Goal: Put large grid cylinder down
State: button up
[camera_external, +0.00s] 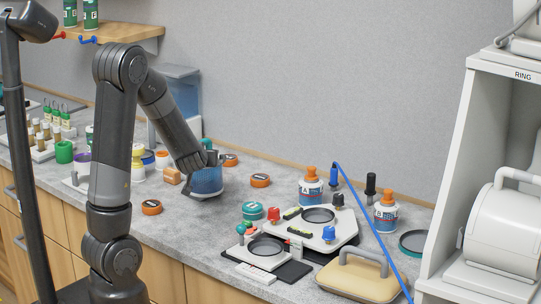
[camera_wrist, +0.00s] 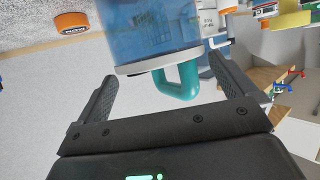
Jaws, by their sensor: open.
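The large grid cylinder (camera_external: 207,182) is a see-through blue vessel on the grey counter, in the middle left of the external view. It looks upright there. In the wrist view the blue cylinder (camera_wrist: 150,30) fills the top middle, with a pale rim and a teal loop handle (camera_wrist: 178,82) pointing towards me. My gripper (camera_wrist: 163,78) is open, one dark finger on each side of the handle, with visible gaps to both. In the external view my gripper (camera_external: 205,160) is at the cylinder's top, and its fingers are hard to make out.
Orange-rimmed discs (camera_external: 260,180) lie near the cylinder, with another at the front (camera_external: 152,207). An orange-tan block (camera_external: 172,176) is close on its left. White trays with round plates (camera_external: 318,215) and bottles (camera_external: 311,190) stand to the right. Small jars crowd the left.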

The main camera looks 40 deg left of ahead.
jog(key=s+d+r+m+h, duration=0.2)
jog(key=s+d+r+h, duration=0.2)
jog(key=d, duration=0.4)
jog(key=s+d+r+m+h, duration=0.3)
jog(key=s+d+h, duration=0.1)
jog(key=d, duration=0.3)
jog(key=s+d+r+m+g, duration=0.2)
jog(key=s+g, duration=0.3)
jog(key=s, duration=1.1)
jog(key=shift+s, duration=0.4)
dwell(4.5)
